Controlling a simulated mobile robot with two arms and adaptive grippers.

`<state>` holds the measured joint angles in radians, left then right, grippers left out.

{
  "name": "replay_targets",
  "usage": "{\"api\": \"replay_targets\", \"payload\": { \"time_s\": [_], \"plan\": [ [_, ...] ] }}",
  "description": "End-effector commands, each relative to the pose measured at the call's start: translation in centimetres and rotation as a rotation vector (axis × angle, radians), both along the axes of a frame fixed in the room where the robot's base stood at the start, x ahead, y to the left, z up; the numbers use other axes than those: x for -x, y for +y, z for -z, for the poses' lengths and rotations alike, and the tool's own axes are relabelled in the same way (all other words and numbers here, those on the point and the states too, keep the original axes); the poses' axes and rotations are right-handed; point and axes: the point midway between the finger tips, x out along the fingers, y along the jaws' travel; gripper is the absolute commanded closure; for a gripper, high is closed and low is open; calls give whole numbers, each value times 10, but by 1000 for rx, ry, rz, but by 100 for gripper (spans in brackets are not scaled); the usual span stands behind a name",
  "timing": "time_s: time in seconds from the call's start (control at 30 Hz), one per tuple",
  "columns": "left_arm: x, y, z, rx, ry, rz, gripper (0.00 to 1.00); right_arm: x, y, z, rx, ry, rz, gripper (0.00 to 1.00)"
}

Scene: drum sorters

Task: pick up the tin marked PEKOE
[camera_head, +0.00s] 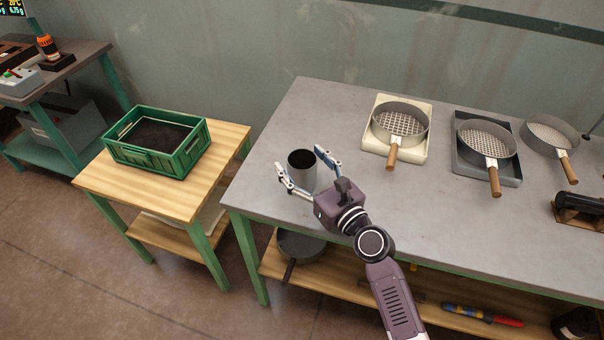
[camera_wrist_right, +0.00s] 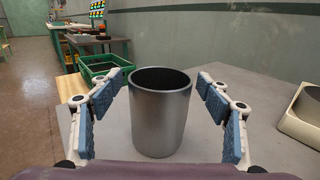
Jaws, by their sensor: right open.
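A plain grey metal tin (camera_head: 302,172) stands upright near the left end of the grey table. It looks open at the top with a dark inside, and no marking can be read on it. My right gripper (camera_head: 301,162) is open, with one finger on either side of the tin. In the right wrist view the tin (camera_wrist_right: 160,115) stands between the two blue-padded fingers (camera_wrist_right: 161,110), with a gap visible on both sides. My left gripper is not in view.
Sieve pans stand along the back of the grey table (camera_head: 340,113), one on a cream tray (camera_head: 424,155) and one on a dark tray (camera_head: 512,183). A green crate (camera_head: 190,158) sits on the wooden stand (camera_head: 228,140) at left. The tabletop behind the tin is clear.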

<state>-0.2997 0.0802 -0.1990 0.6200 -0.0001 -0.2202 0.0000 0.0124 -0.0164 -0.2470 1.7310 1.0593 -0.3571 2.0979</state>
Motion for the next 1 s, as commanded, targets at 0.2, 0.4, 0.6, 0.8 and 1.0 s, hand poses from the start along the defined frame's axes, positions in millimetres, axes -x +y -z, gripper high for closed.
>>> {"api": "replay_targets", "payload": {
  "time_s": [0.2,0.4,0.6,0.8,1.0],
  "plan": [
    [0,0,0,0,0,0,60,0,0,0,1,-1,0,43],
    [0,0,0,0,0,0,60,0,0,0,1,-1,0,64],
    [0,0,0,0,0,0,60,0,-1,-1,0,-1,0,78],
    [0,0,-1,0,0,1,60,0,0,-1,0,-1,0,78],
    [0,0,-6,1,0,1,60,0,0,-6,0,-1,1,78]
  ]
}}
